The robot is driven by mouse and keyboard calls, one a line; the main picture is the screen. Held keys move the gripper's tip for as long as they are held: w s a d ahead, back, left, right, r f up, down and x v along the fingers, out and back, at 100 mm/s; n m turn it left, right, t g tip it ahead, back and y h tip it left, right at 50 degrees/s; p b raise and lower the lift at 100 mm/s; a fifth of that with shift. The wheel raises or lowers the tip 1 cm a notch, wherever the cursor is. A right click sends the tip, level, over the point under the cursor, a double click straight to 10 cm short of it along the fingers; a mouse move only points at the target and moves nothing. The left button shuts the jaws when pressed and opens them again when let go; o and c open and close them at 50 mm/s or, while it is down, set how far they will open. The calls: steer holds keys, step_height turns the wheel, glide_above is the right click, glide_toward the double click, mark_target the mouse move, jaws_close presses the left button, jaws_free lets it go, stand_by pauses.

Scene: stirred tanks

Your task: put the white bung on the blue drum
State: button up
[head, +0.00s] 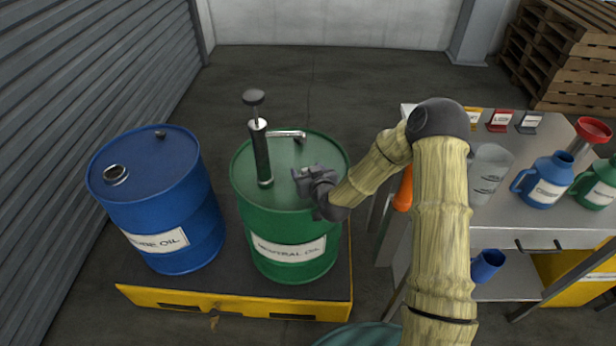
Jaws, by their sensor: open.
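The blue drum (165,210) stands upright at the left on a low yellow-edged pallet. Its top has a ringed opening (116,174) near the front left and a small dark cap (160,134) near the back edge. My gripper (299,174) is open, above or at the right part of the green drum's top, to the right of the blue drum. I cannot make out the white bung in this view; my gripper and arm hide part of the green drum's top and the bench.
The green drum (290,228) carries an upright hand pump (261,155) with a spout, between my gripper and the blue drum. The yellow-edged pallet (200,303) holds both drums. A metal bench (500,225) at the right bears jugs, a measuring vessel and a red funnel.

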steer(key=c, duration=1.1)
steer(key=shift+r, duration=0.1)
steer(key=shift+c, duration=0.2)
steer(key=shift+r, duration=0.2)
step_height(320, 180, up, 3)
steer(key=shift+r, duration=0.1)
steer(key=s+d+p, duration=0.3)
steer(key=s+d, duration=0.1)
steer(key=s, duration=0.8)
steer(key=shift+s+d+r, duration=0.15)
steer(key=shift+d, duration=0.25)
